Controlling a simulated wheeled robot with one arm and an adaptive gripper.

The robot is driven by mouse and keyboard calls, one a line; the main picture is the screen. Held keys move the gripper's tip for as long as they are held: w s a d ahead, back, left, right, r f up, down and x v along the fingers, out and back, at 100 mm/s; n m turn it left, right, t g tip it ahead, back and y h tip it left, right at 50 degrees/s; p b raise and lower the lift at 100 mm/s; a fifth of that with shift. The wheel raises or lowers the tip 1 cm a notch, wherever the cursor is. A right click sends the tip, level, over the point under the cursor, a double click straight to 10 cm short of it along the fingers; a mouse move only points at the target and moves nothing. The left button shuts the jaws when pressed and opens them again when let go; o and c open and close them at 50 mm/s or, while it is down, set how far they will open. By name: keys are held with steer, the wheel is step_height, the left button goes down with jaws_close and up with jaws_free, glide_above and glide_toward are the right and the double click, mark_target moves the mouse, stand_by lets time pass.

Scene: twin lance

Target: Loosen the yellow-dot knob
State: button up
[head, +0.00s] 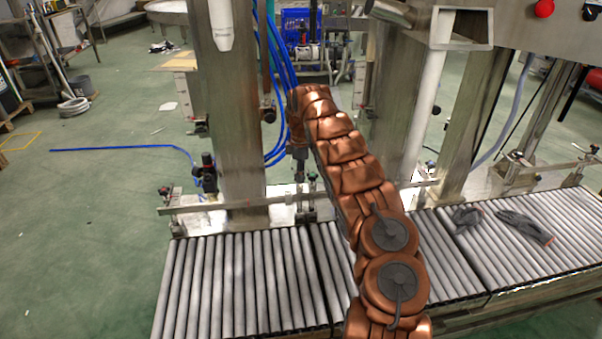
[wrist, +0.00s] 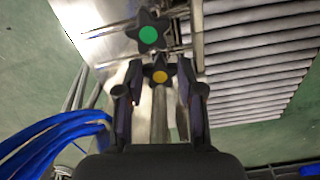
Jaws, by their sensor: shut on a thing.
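The yellow-dot knob (wrist: 160,73) is a dark lobed knob with a yellow disc at its centre. In the wrist view it sits between the fingertips of my gripper (wrist: 157,80), with one finger on each side. My gripper is shut on it. A matching dark star-shaped knob with a green dot (wrist: 148,34) stands just beyond it, clear of the fingers. In the head view my arm hides part of the area, and I cannot make out the yellow dot there.
A roller conveyor (head: 230,285) runs across the front, with a metal guide rail (head: 240,204) behind it. A steel post (head: 232,120) stands left of my arm. Blue hoses (head: 278,60) hang close by. Dark gloves (head: 525,228) lie on the rollers at right.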

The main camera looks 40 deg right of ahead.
steer(key=shift+c, duration=0.4)
steer(key=n+p, duration=0.2)
steer(key=n, duration=0.1)
steer(key=shift+r+n, duration=0.15)
steer(key=shift+n, duration=0.15)
steer(key=shift+w+n+p, duration=0.1)
steer(key=shift+n+p, duration=0.6)
steer(key=shift+n, duration=1.2)
steer(key=shift+f, duration=0.2)
steer(key=o, duration=1.2)
steer(key=shift+c, duration=0.2)
steer(key=shift+r, duration=0.1)
